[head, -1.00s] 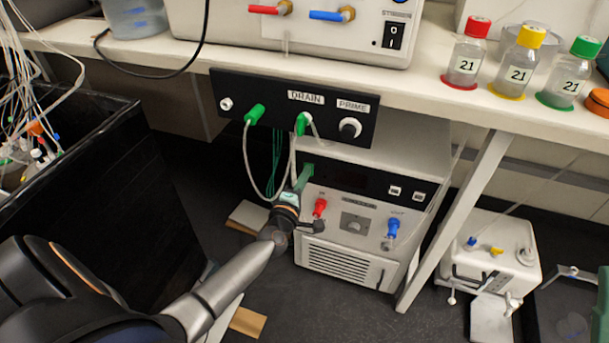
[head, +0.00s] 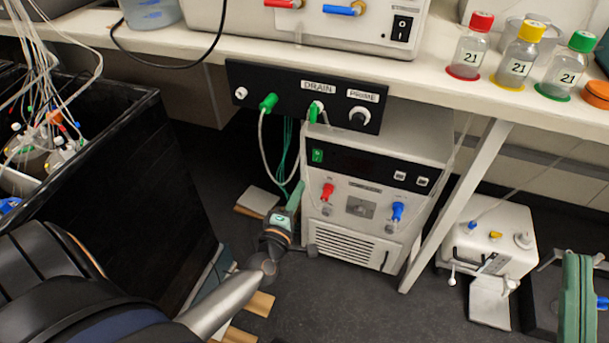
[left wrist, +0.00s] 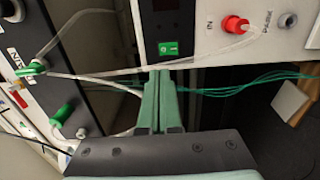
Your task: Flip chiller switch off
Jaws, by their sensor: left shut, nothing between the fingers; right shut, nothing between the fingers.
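The chiller (head: 345,232) is the white box under the bench. Its green rocker switch (head: 318,155) is at the upper left of its black front strip; it also shows in the left wrist view (left wrist: 168,48). I cannot tell its position for sure. My left gripper (head: 298,188) is shut and empty, with green fingers below and left of the switch and apart from it. In the left wrist view its fingertips (left wrist: 160,72) point toward the switch. My right gripper (head: 577,258) shows at the lower right edge as green fingers, shut and empty.
A black panel (head: 235,73) marked DRAIN and PRIME hangs above the chiller, with a green connector (head: 268,103) and tubing close to my left gripper. Red (head: 328,192) and blue (head: 397,211) fittings protrude from the chiller front. A white pump (head: 490,240) stands right.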

